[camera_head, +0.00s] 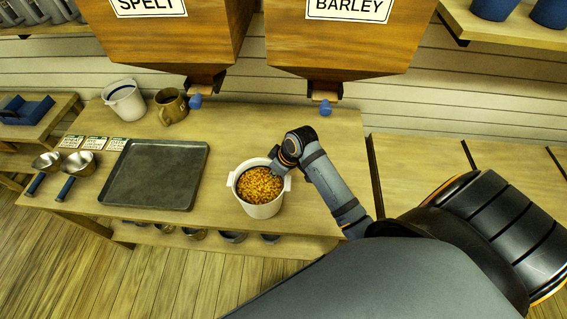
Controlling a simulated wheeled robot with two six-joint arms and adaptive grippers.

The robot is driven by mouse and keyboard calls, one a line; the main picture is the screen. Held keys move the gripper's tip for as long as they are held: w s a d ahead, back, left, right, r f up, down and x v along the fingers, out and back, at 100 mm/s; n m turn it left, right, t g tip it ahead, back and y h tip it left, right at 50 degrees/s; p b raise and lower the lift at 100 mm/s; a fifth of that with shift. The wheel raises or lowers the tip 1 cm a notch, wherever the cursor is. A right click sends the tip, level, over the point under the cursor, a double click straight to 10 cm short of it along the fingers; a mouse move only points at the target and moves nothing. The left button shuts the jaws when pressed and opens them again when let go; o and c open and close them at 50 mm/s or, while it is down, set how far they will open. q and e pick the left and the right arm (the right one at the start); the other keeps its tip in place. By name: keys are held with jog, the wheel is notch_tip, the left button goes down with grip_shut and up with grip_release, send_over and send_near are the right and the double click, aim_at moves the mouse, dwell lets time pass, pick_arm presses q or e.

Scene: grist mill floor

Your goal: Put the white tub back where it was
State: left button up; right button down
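A white tub (258,211) full of golden grain stands upright on the wooden table, near its front edge and right of the grey tray. It has small side handles. My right gripper (274,160) is at the tub's back right rim, its arm coming in from the right. Its fingertips are too small and hidden to show whether they grip the rim. A second white, bucket-like container (126,104) stands at the back left of the table. My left gripper is out of view.
A dark grey tray (150,196) lies left of the tub. A brass mug (171,106), metal scoops (85,164) and small cards (95,143) are further left. Wooden hoppers marked SPELT (150,30) and BARLEY (345,40) overhang the back. Table between tray and tub is clear.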

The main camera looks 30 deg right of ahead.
aim_at(261, 192)
jog(key=x, duration=0.1)
jog(key=p+x, duration=0.1)
jog(key=x, duration=0.1)
jog(key=w+x, duration=0.1)
jog(key=x, duration=0.1)
jog(key=shift+w+d+f, duration=0.1)
jog(key=shift+d, duration=0.25)
jog(key=shift+f, duration=0.55)
jog(key=c, duration=1.9)
grip_release()
jog(key=shift+f, duration=0.15)
jog(key=o, duration=0.4)
